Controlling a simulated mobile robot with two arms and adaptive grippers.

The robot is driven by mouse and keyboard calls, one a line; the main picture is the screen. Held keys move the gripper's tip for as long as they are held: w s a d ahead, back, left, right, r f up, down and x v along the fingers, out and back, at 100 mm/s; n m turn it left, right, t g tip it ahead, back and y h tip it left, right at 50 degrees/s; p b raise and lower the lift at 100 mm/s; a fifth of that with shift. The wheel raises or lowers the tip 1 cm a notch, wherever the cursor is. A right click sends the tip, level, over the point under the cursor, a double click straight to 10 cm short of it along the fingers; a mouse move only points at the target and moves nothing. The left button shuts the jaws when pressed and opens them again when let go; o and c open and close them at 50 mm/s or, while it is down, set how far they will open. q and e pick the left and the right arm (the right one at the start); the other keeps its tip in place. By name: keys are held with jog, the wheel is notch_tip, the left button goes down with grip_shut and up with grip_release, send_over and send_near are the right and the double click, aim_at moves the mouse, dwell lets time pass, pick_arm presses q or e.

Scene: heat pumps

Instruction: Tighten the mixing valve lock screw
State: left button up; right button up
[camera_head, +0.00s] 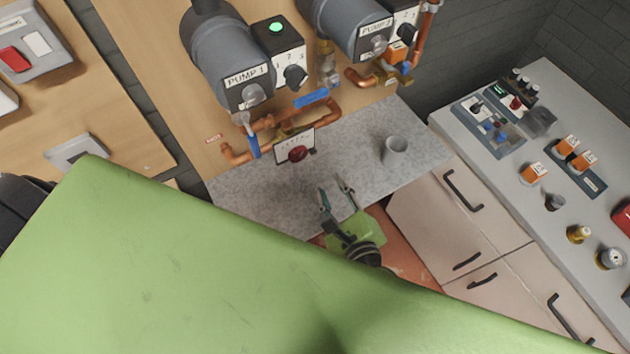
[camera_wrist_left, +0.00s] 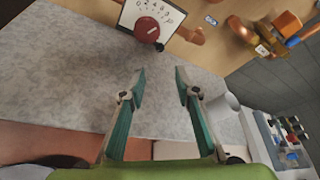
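The mixing valve has a white scale plate with a red knob (camera_head: 297,153), set on copper pipes above the grey worktop. In the left wrist view the knob (camera_wrist_left: 147,29) is at the top, with numbers around it. A small dark part (camera_wrist_left: 160,47), possibly the lock screw, sits at the knob's lower right. My left gripper (camera_head: 334,188) is open and empty, below the valve in the head view and apart from it. Its spread fingers also show in the left wrist view (camera_wrist_left: 160,72), pointing towards the valve. My right gripper is not in view.
A grey cup (camera_head: 396,151) stands on the worktop (camera_head: 245,196), right of my left gripper. Pump 1 (camera_head: 232,75) and Pump 2 (camera_head: 350,28) hang above on the wooden panel. A blue-handled valve (camera_head: 253,146) is left of the knob. A cabinet with fittings (camera_head: 480,130) is at right.

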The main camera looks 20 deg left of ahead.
aim_at(315, 154)
pick_arm(q)
jog(key=x, duration=1.1)
jog(key=shift+w, duration=0.1)
jog(key=shift+w+a+f+b, duration=0.4)
jog(key=shift+f+b, duration=0.15)
jog(key=shift+b, duration=0.2)
jog(key=n+t+b, duration=0.1)
jog(key=b, duration=0.2)
jog(key=n+t+b, duration=0.1)
jog(key=n+b, duration=0.1)
jog(key=b, duration=0.2)
jog(key=shift+s+d+h, duration=0.1)
jog(key=shift+s+h, duration=0.2)
jog(key=b+v, duration=0.2)
jog(key=v, duration=1.1)
jog(key=shift+s+d+r, duration=0.2)
jog(key=shift+r, duration=0.2)
